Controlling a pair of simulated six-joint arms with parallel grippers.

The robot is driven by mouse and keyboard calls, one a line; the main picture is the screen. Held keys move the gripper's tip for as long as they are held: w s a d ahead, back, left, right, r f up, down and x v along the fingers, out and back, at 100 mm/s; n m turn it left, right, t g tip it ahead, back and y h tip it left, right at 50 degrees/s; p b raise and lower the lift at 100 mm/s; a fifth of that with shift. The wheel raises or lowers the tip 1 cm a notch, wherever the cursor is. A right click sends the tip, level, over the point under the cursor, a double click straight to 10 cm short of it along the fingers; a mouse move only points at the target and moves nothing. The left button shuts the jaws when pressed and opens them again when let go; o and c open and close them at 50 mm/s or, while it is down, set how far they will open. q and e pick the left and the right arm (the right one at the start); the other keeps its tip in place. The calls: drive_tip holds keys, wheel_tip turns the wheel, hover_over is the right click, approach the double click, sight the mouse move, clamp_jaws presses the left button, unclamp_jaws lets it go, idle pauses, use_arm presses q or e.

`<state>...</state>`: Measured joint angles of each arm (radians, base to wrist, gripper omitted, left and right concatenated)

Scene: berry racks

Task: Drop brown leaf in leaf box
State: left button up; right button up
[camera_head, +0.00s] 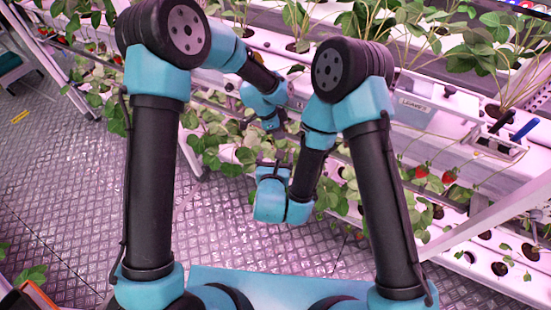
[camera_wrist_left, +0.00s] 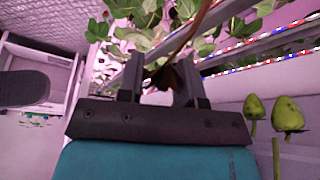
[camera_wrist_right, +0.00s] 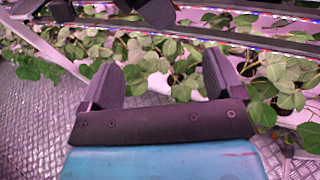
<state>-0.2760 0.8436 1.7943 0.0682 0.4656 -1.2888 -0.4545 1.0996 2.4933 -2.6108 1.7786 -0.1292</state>
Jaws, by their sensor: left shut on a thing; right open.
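My left gripper (camera_wrist_left: 160,85) is shut on a brown leaf (camera_wrist_left: 163,77), which shows dark between the fingertips with a brownish stem running up and right. In the head view my left gripper (camera_head: 279,131) is in front of the plant rack; the leaf is too small to make out there. A box with a label reading like "Leaves" (camera_head: 413,105) is on the rack at the right, partly behind my right arm and well right of the left gripper. My right gripper (camera_wrist_right: 160,85) is open and empty, with leaves beyond it.
Green unripe berries (camera_wrist_left: 287,115) hang close to the right of my left gripper. Strawberry plants (camera_head: 235,150) fill the rack tiers. A caddy with a blue-handled tool (camera_head: 523,131) is at the right. The patterned floor (camera_head: 60,180) is open at the left.

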drive_tip(key=shift+w, duration=0.1)
drive_tip(key=w, duration=0.4)
drive_tip(key=w+f, duration=0.1)
drive_tip(key=w, duration=0.2)
drive_tip(key=w+f, duration=0.1)
drive_tip(key=w, duration=0.3)
drive_tip(key=shift+w+d+f, duration=0.1)
drive_tip(key=shift+w+f, duration=0.15)
drive_tip(key=shift+w, duration=0.05)
drive_tip(key=c, duration=0.9)
use_arm(q)
drive_tip(key=o, duration=0.9)
use_arm(e)
drive_tip(key=shift+c, duration=0.5)
use_arm(q)
drive_tip(key=shift+o, duration=0.3)
drive_tip(key=shift+s+d, duration=0.1)
drive_tip(key=shift+s, duration=0.1)
drive_tip(key=shift+c, duration=0.4)
drive_tip(key=shift+o, duration=0.4)
drive_tip(key=v, duration=1.2)
drive_tip(key=shift+w, duration=0.25)
use_arm(e)
drive_tip(key=shift+c, duration=0.2)
